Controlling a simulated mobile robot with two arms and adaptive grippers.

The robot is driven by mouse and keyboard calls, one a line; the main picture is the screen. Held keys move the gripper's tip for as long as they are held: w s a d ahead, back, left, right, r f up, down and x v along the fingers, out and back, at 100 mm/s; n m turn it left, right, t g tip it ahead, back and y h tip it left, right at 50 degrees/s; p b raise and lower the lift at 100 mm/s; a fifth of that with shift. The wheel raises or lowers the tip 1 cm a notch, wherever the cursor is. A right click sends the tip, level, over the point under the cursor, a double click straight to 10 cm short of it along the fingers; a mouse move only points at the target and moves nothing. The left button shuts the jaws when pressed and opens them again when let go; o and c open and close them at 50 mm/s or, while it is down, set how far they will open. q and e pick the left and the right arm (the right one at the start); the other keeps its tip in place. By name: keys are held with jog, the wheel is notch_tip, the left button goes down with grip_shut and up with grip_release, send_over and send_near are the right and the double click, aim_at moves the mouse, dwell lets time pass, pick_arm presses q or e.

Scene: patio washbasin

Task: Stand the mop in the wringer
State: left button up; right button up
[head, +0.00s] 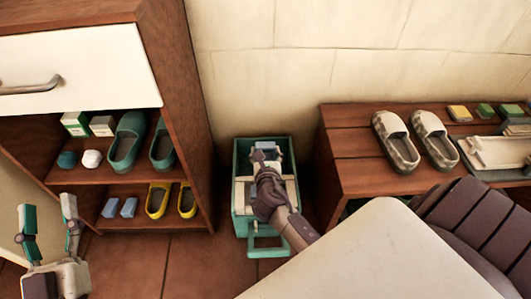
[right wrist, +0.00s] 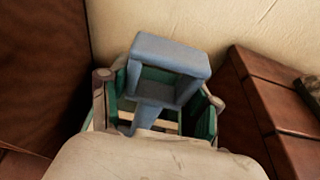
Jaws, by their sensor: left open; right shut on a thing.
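The green wringer bucket (head: 238,213) stands on the floor between the shelf unit and the bench. A blue-grey hollow grip with a stem (right wrist: 171,52), which looks like the top of the mop, stands over it. This grip also shows at the bucket's back in the head view (head: 265,146). My left gripper (head: 53,212) is open and empty at the lower left.
A shelf unit (head: 187,105) with shoes and small boxes stands left of the bucket. A wooden bench (head: 345,143) with patterned shoes (head: 397,143) and a tray (head: 493,152) stands to the right. A pale surface (head: 370,255) fills the front. Bare floor lies left of the bucket.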

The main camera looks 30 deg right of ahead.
jog(key=shift+r, duration=0.1)
jog(key=o, duration=1.2)
jog(key=shift+o, duration=0.2)
jog(key=shift+s, duration=0.15)
